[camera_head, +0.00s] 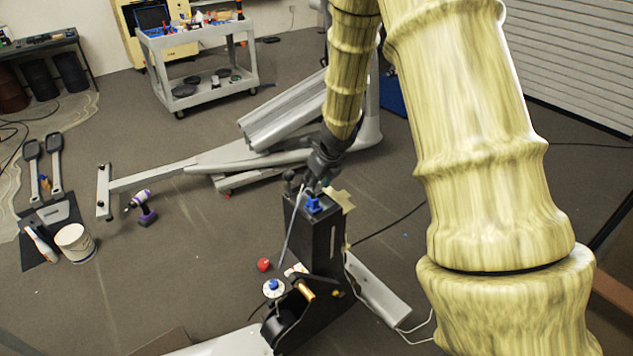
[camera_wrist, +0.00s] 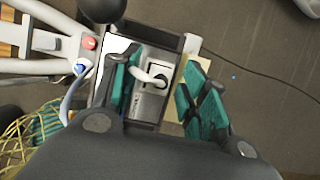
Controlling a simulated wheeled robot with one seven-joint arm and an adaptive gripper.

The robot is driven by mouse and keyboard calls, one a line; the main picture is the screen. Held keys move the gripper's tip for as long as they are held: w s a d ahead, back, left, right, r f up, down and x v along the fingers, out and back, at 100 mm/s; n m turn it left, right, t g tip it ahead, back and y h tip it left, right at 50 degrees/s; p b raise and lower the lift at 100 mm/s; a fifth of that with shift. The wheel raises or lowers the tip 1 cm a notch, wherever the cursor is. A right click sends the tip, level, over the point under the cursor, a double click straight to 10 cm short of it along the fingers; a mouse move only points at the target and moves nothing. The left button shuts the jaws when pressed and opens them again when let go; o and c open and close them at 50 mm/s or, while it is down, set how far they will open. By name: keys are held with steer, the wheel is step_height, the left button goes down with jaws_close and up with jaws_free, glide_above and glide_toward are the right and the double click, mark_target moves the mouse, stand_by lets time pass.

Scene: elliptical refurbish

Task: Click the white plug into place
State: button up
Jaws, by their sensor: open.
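The white plug (camera_wrist: 150,76) shows in the wrist view as a short, curved white piece. Its right end meets a dark socket (camera_wrist: 163,70) on a grey panel (camera_wrist: 149,105) at the top of the machine. I cannot tell how deep it sits. My gripper (camera_wrist: 160,78) is open, with one teal-padded finger left of the plug and the other to its right; neither visibly grips it. In the head view my gripper (camera_head: 318,170) is above the top of the black upright housing (camera_head: 322,235). The plug cannot be made out there.
A red knob (camera_head: 264,265) and a white-and-blue dial (camera_head: 273,288) are near the housing's base. The grey elliptical frame (camera_head: 250,155) lies behind. A drill (camera_head: 142,205), a white bucket (camera_head: 75,243) and a tool cart (camera_head: 200,65) stand to the left, with open floor between.

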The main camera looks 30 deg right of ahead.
steer(key=v, duration=1.1)
steer(key=shift+r, duration=0.4)
steer(key=shift+s, duration=0.15)
